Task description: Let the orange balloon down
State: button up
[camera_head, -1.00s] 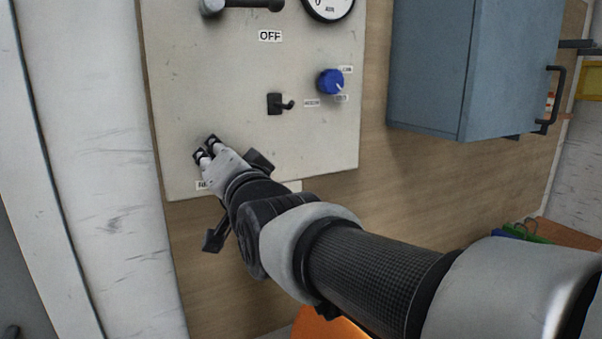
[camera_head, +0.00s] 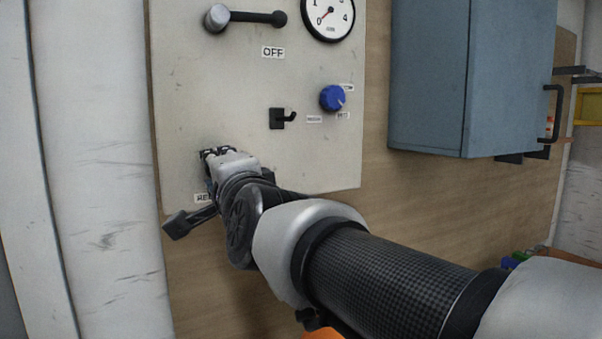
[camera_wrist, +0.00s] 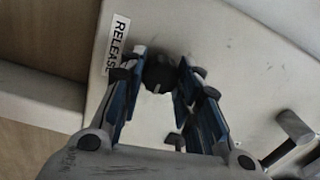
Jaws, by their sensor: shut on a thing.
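A dark round knob (camera_wrist: 159,74) sits on the pale panel beside a label reading RELEASE (camera_wrist: 117,44). My gripper (camera_wrist: 158,80) has its two blue-padded fingers on either side of this knob and is shut on it. In the head view my gripper (camera_head: 214,154) is at the lower left of the panel (camera_head: 225,95), above the partly covered label, and the knob is hidden. An orange surface (camera_head: 322,335) shows at the bottom edge of the head view under my arm. It may be the balloon; too little shows to tell.
The panel bears a lever (camera_head: 250,17) above an OFF label, a gauge (camera_head: 328,16) with its red needle near zero, a small black switch (camera_head: 282,117) and a blue dial (camera_head: 333,97). A blue-grey cabinet (camera_head: 430,80) hangs at the right.

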dwell(0.3)
jog(key=o, duration=1.1)
jog(key=shift+c, duration=0.2)
jog(key=v, duration=1.2)
jog(key=shift+w+d, duration=0.1)
